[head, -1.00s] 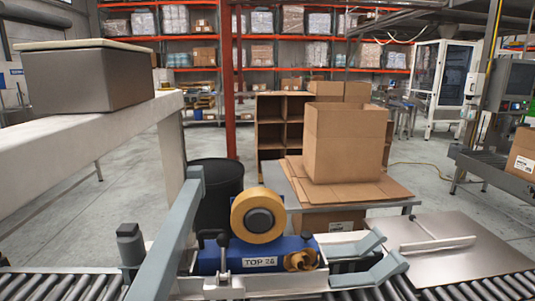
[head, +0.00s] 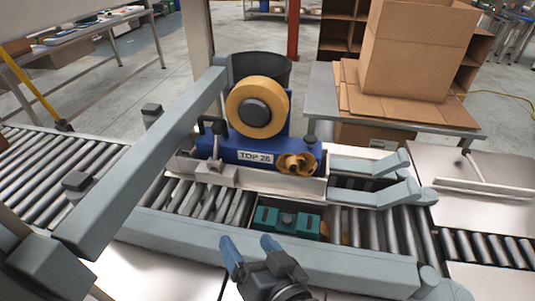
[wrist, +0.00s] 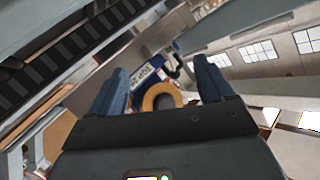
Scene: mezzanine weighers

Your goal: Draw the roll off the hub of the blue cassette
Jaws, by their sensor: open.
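The blue cassette (head: 265,145), labelled TOP 26, stands upright in a pale tray on the conveyor. A tan tape roll (head: 257,86) sits on its dark hub at the upper part. My gripper (head: 250,243) is open and empty at the bottom of the head view, in front of and below the cassette, apart from it. In the wrist view, the roll (wrist: 149,98) shows beyond and between my open fingers (wrist: 163,82), with part of the blue cassette (wrist: 152,60) and its label behind. The roll's far side is hidden.
A grey bar (head: 150,160) of the frame slants up on the left of the cassette. A teal block (head: 288,222) lies between cassette and gripper. Grey angled guides (head: 375,185) stand on the right. A black bin (head: 262,66) and a cardboard box (head: 415,45) stand behind.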

